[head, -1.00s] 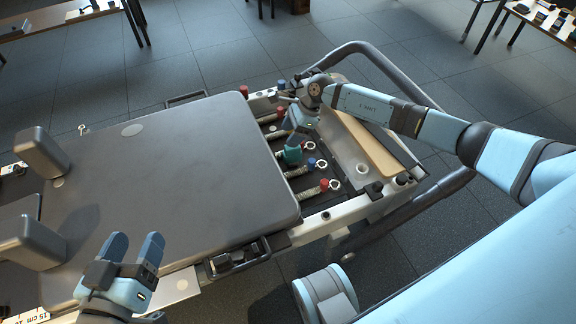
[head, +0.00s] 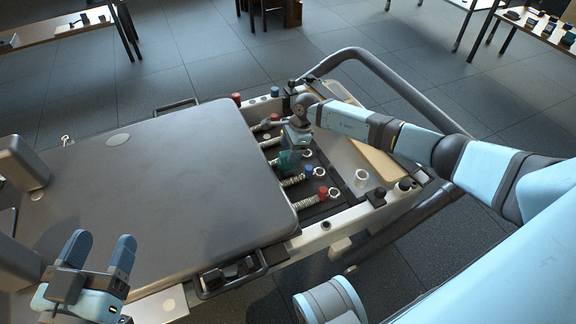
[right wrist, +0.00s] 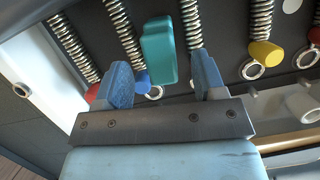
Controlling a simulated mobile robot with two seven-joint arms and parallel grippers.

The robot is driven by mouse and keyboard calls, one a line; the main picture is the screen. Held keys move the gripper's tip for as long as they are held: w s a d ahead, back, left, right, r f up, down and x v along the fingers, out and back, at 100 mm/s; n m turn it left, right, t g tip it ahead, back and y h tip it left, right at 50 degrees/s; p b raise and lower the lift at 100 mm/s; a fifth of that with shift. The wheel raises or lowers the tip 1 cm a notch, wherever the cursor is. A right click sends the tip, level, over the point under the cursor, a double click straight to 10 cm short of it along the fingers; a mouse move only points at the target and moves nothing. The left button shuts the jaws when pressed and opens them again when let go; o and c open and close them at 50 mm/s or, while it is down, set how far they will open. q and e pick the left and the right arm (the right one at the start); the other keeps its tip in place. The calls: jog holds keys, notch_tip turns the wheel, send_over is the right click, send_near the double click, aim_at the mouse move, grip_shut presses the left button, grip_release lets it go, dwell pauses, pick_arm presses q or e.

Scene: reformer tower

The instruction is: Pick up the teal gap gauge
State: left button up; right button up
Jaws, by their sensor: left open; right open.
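The teal gap gauge (head: 288,162) is a small rounded block among the springs at the end of the reformer. In the right wrist view the teal gauge (right wrist: 159,52) is ahead of the fingers, in front of a spring. My right gripper (right wrist: 160,80) is open, its two blue fingers on either side of the space just short of the gauge. In the head view my right gripper (head: 297,140) is just above the gauge and partly hides it. My left gripper (head: 97,255) is open and empty over the near left of the carriage.
Springs with red, blue and yellow ends and metal rings lie around the gauge, such as a blue end (head: 309,171) and a red end (head: 323,191). The grey carriage (head: 180,190) lies left of the springs. A curved rail (head: 405,85) borders the right end.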

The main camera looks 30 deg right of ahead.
jog(key=b+x, duration=0.1)
jog(key=x, duration=0.2)
jog(key=shift+f+b, duration=0.25)
jog(key=shift+b, duration=0.05)
jog(key=shift+a+f, duration=0.2)
jog(key=shift+f, duration=0.15)
pick_arm(q)
jog(key=shift+w+a+r+m+t+h, duration=0.2)
jog(key=shift+w+m+t, duration=0.1)
jog(key=shift+m, duration=0.2)
jog(key=shift+w+a+r+m+t+h, duration=0.1)
jog(key=shift+w+a+m+t, duration=0.15)
jog(key=shift+m, duration=0.25)
pick_arm(e)
jog(key=shift+r, duration=0.1)
jog(key=shift+c, duration=0.5)
jog(key=c, duration=1)
pick_arm(q)
jog(key=shift+d, duration=0.15)
pick_arm(e)
jog(key=shift+o, duration=0.2)
